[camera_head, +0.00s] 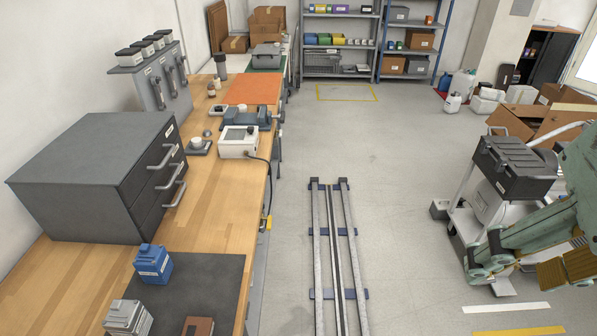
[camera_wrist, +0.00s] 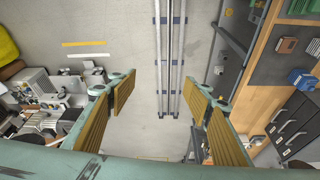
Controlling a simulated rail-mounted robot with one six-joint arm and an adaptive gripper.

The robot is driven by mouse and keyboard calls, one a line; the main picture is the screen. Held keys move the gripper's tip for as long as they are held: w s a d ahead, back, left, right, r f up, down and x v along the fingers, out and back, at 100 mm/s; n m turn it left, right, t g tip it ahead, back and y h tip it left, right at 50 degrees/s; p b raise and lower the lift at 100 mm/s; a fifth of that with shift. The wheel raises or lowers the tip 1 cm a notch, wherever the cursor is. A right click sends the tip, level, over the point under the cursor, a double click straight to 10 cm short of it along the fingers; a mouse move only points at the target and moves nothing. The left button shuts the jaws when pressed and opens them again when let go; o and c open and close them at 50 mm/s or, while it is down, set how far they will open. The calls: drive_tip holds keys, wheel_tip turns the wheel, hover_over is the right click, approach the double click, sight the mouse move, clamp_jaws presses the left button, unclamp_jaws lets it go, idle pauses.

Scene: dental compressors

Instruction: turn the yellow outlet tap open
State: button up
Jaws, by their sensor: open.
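My gripper (camera_wrist: 163,90) is open and empty in the wrist view, its two ochre-padded fingers wide apart above bare floor and the rails. In the head view parts of my green arm and gripper show at the right edge, beside the cart. A small yellow fitting (camera_head: 266,223) sits at the bench's front edge in the head view. It is too small to tell whether it is the outlet tap. No compressor or tap handle can be made out clearly. My gripper is well apart from the yellow fitting.
Floor rails (camera_head: 335,250) run along the open aisle. A cart with a black toolbox (camera_head: 515,168) and cardboard boxes (camera_head: 545,122) stand right.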

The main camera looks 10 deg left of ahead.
drive_tip(key=shift+o, duration=0.4)
drive_tip(key=shift+w+a+r+g, duration=0.1)
drive_tip(key=shift+w+a+g, duration=0.3)
drive_tip(key=shift+w, duration=0.3)
drive_tip(key=w+a+f+m+g+y+p, duration=0.2)
drive_tip(key=w+a+f+g+y, duration=0.15)
drive_tip(key=w+a, duration=0.45)
drive_tip(key=w+a+f+m+g+y+p, duration=0.2)
drive_tip(key=w+a+f, duration=0.3)
drive_tip(key=w, duration=0.8)
drive_tip(key=w+a+f+m+g+y+p, duration=0.2)
drive_tip(key=w+a+f+m+g+y, duration=0.15)
drive_tip(key=w+a, duration=0.45)
drive_tip(key=w+a+f+m+y, duration=0.1)
drive_tip(key=w+f+y, duration=0.1)
drive_tip(key=w+f, duration=0.65)
drive_tip(key=m+t+y+p, duration=0.3)
drive_tip(key=m+y+p, duration=0.1)
drive_tip(key=m+y, duration=0.35)
approach(269, 223)
drive_tip(key=w+d, duration=0.1)
drive_tip(key=d, duration=0.5)
drive_tip(key=shift+w+h, duration=0.35)
drive_tip(key=shift+a, duration=0.15)
drive_tip(key=s+a, duration=0.2)
drive_tip(key=a, duration=1.1)
